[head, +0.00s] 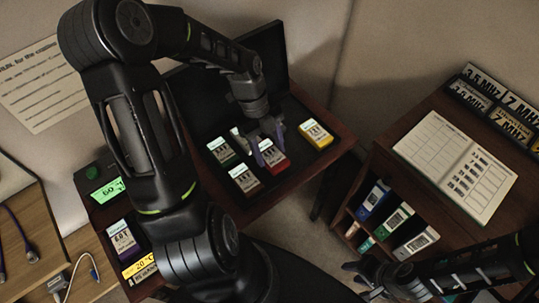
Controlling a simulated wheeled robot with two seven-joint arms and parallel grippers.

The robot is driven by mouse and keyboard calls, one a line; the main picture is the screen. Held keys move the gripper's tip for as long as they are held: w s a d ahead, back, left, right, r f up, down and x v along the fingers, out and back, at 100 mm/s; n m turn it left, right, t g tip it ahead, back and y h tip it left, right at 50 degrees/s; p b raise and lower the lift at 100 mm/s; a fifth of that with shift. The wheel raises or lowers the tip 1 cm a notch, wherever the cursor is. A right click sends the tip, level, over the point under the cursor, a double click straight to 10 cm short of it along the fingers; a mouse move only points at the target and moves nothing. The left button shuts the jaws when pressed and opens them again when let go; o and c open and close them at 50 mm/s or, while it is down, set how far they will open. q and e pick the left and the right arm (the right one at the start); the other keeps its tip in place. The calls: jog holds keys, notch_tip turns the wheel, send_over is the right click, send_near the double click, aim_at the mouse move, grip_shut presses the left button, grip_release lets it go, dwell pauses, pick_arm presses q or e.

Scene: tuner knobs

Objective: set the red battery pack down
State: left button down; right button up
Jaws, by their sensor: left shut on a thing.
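The red battery pack (273,163) has a white label and is in the middle of the head view, over the dark open case. My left gripper (259,146) reaches down from above and is shut on it, with a finger covering part of its left side. I cannot tell whether the pack's underside touches the case floor. My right gripper (366,279) is at the bottom right, away from the packs; its fingers are dark and too unclear to judge.
A purple pack (122,239) stands by a green display (108,190) at left. An open book (456,166) lies on the right cabinet, above several binders (397,220).

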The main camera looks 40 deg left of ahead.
aim_at(269, 159)
pick_arm(q)
jog(key=shift+f, duration=0.25)
jog(key=shift+f, duration=1.85)
jog(key=shift+f, duration=0.1)
jog(key=c, duration=0.6)
grip_release()
jog(key=v, duration=1.2)
